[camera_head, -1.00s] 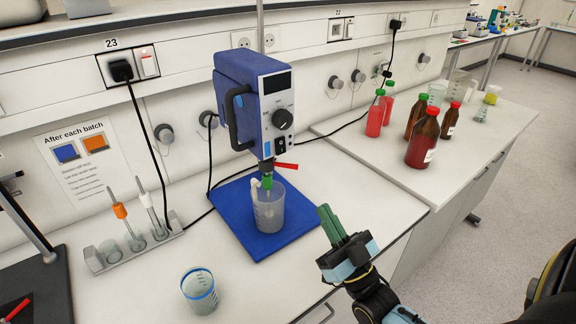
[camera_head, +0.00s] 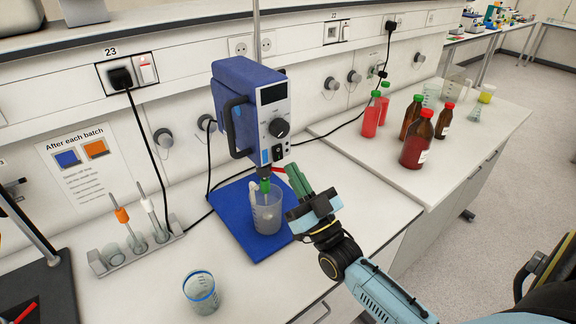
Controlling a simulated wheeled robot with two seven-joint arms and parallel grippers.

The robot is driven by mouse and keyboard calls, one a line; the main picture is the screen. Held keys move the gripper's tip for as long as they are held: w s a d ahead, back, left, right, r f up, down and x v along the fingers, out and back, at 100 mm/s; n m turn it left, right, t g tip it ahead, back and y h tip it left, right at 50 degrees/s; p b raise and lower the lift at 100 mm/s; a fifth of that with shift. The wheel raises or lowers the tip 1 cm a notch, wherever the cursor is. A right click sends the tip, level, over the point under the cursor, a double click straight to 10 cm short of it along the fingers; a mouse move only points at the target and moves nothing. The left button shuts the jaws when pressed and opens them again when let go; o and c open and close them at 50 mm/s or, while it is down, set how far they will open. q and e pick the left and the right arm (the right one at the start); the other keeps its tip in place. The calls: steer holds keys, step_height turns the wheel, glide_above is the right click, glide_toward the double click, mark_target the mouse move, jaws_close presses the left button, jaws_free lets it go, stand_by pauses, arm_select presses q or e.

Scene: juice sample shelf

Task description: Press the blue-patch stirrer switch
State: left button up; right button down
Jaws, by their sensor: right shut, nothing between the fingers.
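The blue overhead stirrer (camera_head: 234,108) stands upright on its rod at mid-bench, with a dark display and a black knob (camera_head: 279,128) on its front. Low on its front is a small light-blue patch (camera_head: 265,155), with a small black switch (camera_head: 277,153) just right of it. I cannot tell the switch's position. My right gripper (camera_head: 296,174) has its green fingers shut and empty. In the picture they point up and left, just right of and below the switch, apparently apart from it. My left gripper is out of view.
A plastic beaker (camera_head: 267,213) stands on the blue base plate (camera_head: 240,228) below the stirrer. A glass beaker (camera_head: 201,292) stands at the front. A rack (camera_head: 140,252) holds upright tools at left. Red and brown bottles (camera_head: 417,140) stand on the right bench.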

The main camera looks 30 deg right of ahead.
steer(key=shift+w+a+f, duration=0.1)
steer(key=shift+w+f, duration=0.1)
steer(key=shift+w, duration=1.05)
steer(key=b, duration=0.2)
steer(key=shift+w+f+t+b, duration=0.3)
steer(key=shift+w+f+t, duration=0.05)
steer(key=shift+f+t, duration=0.05)
steer(key=shift+r+p, duration=0.3)
steer(key=shift+p, duration=0.1)
steer(key=shift+s+f, duration=0.1)
steer(key=shift+s, duration=0.25)
steer(key=b, duration=0.3)
glide_toward(279, 157)
steer(key=v, duration=0.6)
steer(key=shift+s, duration=0.45)
